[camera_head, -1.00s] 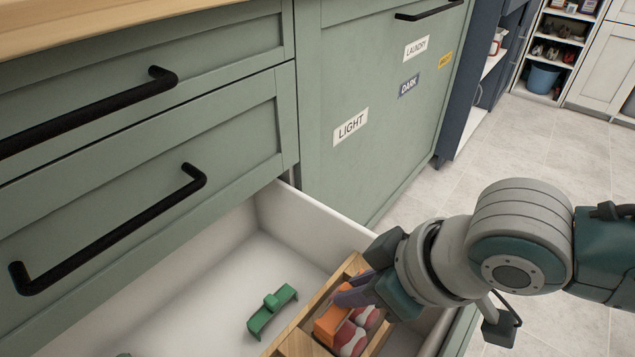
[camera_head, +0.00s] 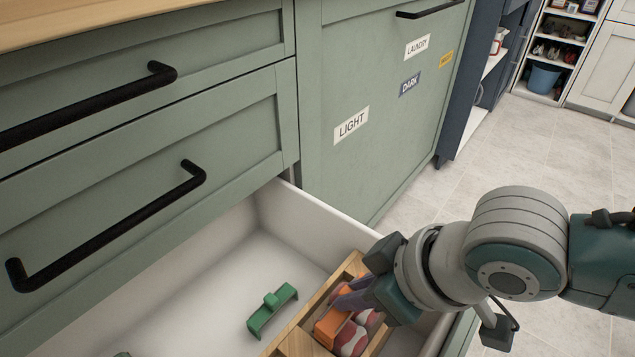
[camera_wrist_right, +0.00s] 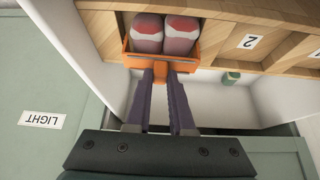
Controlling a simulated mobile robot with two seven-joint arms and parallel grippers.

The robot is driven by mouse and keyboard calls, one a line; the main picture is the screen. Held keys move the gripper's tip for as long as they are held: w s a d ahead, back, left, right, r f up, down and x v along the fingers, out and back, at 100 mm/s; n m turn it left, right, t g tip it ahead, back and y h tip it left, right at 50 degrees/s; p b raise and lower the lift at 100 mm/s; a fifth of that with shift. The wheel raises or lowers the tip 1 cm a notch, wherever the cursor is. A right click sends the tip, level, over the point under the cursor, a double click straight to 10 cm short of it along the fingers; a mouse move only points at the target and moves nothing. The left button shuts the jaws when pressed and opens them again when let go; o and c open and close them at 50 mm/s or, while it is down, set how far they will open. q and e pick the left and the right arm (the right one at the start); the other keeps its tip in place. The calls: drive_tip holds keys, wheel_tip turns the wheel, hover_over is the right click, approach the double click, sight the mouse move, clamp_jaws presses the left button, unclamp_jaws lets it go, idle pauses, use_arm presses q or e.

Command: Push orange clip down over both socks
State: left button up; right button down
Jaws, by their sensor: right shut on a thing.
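The orange clip (camera_head: 331,326) is in a wooden divider compartment inside the open drawer. It also shows in the right wrist view (camera_wrist_right: 191,75), spanning around the near side of two rolled socks. The two red, white and mauve socks (camera_head: 350,338) sit side by side; in the right wrist view they are the left sock (camera_wrist_right: 148,34) and the right sock (camera_wrist_right: 182,35). My right gripper (camera_head: 345,300) is shut on the clip's middle tab, its purple fingers (camera_wrist_right: 161,74) reaching in from the near side. My left gripper is in neither view.
A green clip (camera_head: 272,309) lies on the drawer floor left of the wooden divider (camera_head: 295,343). A compartment marked 2 (camera_wrist_right: 249,42) is beside the socks. The drawer's white wall (camera_head: 315,222) stands behind. Drawer handles (camera_head: 110,225) project at the left.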

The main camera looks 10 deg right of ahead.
drive_tip(key=shift+f, duration=0.15)
idle(0.4)
drive_tip(key=shift+f+b, duration=0.35)
drive_tip(key=shift+f, duration=0.15)
drive_tip(key=shift+f, duration=0.15)
idle(0.3)
drive_tip(key=shift+f, duration=0.25)
idle(0.6)
drive_tip(key=c, duration=0.7)
unclamp_jaws()
drive_tip(key=shift+o, duration=0.2)
drive_tip(key=o, duration=0.4)
drive_tip(key=shift+c, duration=0.2)
drive_tip(key=shift+r, duration=0.1)
